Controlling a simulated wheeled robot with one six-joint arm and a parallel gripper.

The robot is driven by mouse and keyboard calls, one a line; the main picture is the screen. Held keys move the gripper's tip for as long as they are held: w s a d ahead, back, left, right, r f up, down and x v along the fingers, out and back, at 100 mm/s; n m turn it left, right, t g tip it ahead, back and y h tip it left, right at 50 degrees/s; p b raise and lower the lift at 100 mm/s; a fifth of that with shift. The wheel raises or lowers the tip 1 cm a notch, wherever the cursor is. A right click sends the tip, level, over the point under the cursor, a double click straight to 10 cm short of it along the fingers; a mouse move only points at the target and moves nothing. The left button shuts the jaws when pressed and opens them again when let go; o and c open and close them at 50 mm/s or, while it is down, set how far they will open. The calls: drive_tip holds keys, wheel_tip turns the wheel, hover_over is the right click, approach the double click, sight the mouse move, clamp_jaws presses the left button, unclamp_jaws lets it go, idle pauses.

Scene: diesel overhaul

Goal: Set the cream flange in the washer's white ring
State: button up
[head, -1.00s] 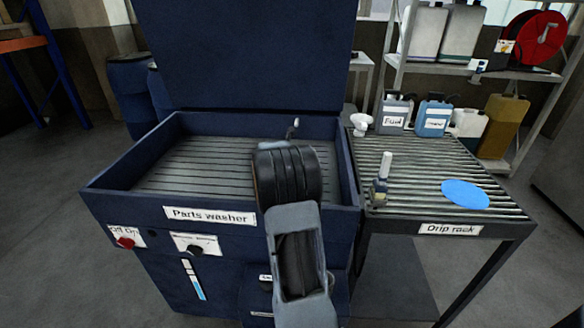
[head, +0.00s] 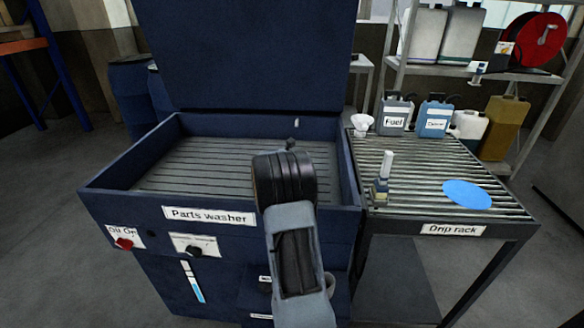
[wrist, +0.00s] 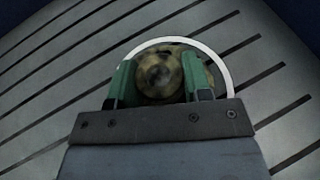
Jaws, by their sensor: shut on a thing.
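The cream flange (wrist: 160,78), round and mottled with dark stains, is held between the green fingers of my gripper (wrist: 159,70) in the wrist view. My gripper is shut on its two sides. The white ring (wrist: 222,68) shows as an arc beyond and around the flange and fingers, on the slatted floor of the washer. The near part of the ring is hidden by my gripper, and I cannot tell the flange's height above the floor. In the head view my arm hides the flange and ring.
The blue parts washer (head: 105,190) stands open with its lid up; its walls surround the slatted floor (head: 200,165). To the right, the drip rack (head: 420,165) holds a blue disc (head: 466,194), a small upright bottle-like item (head: 383,180), a white funnel-like item (head: 361,123) and several containers.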

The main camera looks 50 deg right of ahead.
drive_tip(key=o, duration=1.2)
drive_tip(key=shift+r+p, duration=0.2)
drive_tip(key=shift+p, duration=0.15)
drive_tip(key=v, duration=1.2)
drive_tip(key=shift+p, duration=0.3)
